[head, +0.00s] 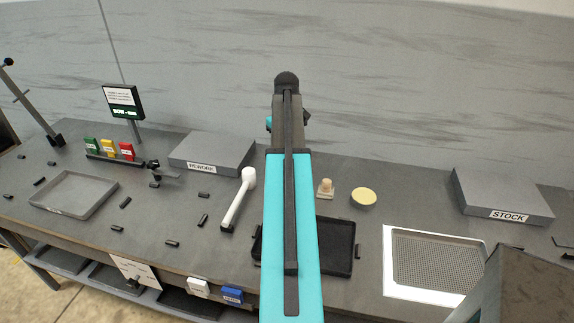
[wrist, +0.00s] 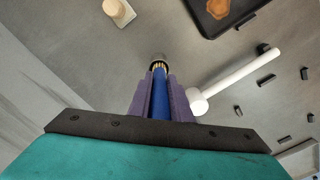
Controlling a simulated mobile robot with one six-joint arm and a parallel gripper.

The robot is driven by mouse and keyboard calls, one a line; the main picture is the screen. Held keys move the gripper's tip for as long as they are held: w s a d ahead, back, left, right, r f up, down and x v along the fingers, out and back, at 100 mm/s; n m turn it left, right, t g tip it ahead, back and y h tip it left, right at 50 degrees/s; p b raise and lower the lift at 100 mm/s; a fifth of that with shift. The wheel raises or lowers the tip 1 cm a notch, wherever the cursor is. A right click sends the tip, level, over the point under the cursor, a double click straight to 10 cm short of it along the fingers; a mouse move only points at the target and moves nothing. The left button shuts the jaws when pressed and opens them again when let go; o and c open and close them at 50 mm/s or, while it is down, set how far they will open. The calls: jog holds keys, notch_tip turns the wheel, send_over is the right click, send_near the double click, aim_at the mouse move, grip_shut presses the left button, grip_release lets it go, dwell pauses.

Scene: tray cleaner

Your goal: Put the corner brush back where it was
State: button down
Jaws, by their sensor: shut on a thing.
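In the wrist view, the purple fingers of my gripper (wrist: 159,98) are shut on a slim blue handle, which I take to be the corner brush (wrist: 158,84). Its dark, gold-banded end points away from me, above the grey table. I cannot tell whether that end touches the table. In the head view my teal and black arm hides the gripper and the brush. A white tool with a round head and black end (head: 238,203) lies on the table left of my arm. It also shows just right of the fingers in the wrist view (wrist: 240,78).
A black tray (head: 356,250) lies partly behind my arm; a brown patch shows in it in the wrist view. A wooden block with a knob (head: 325,189) and yellow disc (head: 363,197) stand behind. REWORK (head: 212,152) and STOCK (head: 503,197) platforms flank my arm. Small black pieces are scattered left.

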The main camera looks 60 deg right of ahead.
jog(key=shift+f, duration=0.85)
jog(key=shift+f+p, duration=0.7)
jog(key=shift+f, duration=1.15)
jog(key=shift+f, duration=0.15)
jog(key=c, duration=1.6)
grip_release()
jog(key=shift+c, duration=0.2)
jog(key=shift+r, duration=0.3)
notch_tip(320, 180, up, 12)
jog(key=b, duration=0.2)
jog(key=shift+b, duration=0.4)
jog(key=shift+f, duration=0.15)
